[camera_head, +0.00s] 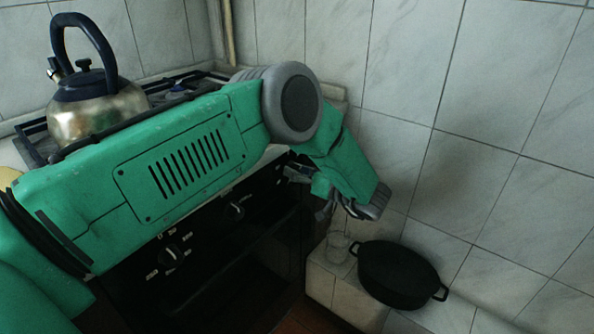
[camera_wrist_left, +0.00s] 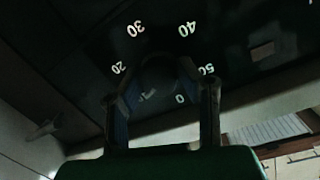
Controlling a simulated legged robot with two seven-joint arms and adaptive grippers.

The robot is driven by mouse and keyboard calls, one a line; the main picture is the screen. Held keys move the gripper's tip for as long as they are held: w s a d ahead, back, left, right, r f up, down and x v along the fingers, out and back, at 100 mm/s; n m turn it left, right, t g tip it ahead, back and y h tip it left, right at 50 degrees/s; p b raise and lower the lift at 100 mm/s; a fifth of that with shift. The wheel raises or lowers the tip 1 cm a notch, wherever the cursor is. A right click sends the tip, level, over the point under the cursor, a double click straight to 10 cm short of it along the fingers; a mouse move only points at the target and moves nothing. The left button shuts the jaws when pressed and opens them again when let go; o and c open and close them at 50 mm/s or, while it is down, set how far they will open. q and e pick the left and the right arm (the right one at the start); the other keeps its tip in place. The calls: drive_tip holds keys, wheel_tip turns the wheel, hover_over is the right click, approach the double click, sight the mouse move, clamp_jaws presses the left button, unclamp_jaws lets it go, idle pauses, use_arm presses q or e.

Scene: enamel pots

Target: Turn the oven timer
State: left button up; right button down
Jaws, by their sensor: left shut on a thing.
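The oven timer (camera_wrist_left: 158,76) is a dark round knob on the black oven front, with white numbers from 0 to 50 around it in the left wrist view. My left gripper (camera_wrist_left: 162,98) has a finger on each side of the knob and is shut on it. In the head view my left gripper (camera_head: 298,173) is at the right end of the oven's control panel, partly behind my green arm. The timer itself is hidden there. My right gripper is not in view.
Two other oven knobs (camera_head: 174,256) (camera_head: 235,211) sit on the panel. A steel kettle (camera_head: 95,115) stands on the hob at the left. A black pot (camera_head: 398,277) and a glass jar (camera_head: 337,247) stand on a tiled ledge beside the tiled wall (camera_head: 480,150).

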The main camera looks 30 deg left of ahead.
use_arm(q)
drive_tip(key=shift+w+r, duration=0.1)
drive_tip(key=shift+w, duration=0.1)
drive_tip(key=o, duration=1.1)
drive_tip(key=d, duration=0.4)
drive_tip(key=s+d, duration=0.1)
drive_tip(key=d, duration=0.7)
drive_tip(key=shift+s+r, duration=0.2)
drive_tip(key=shift+r, duration=0.2)
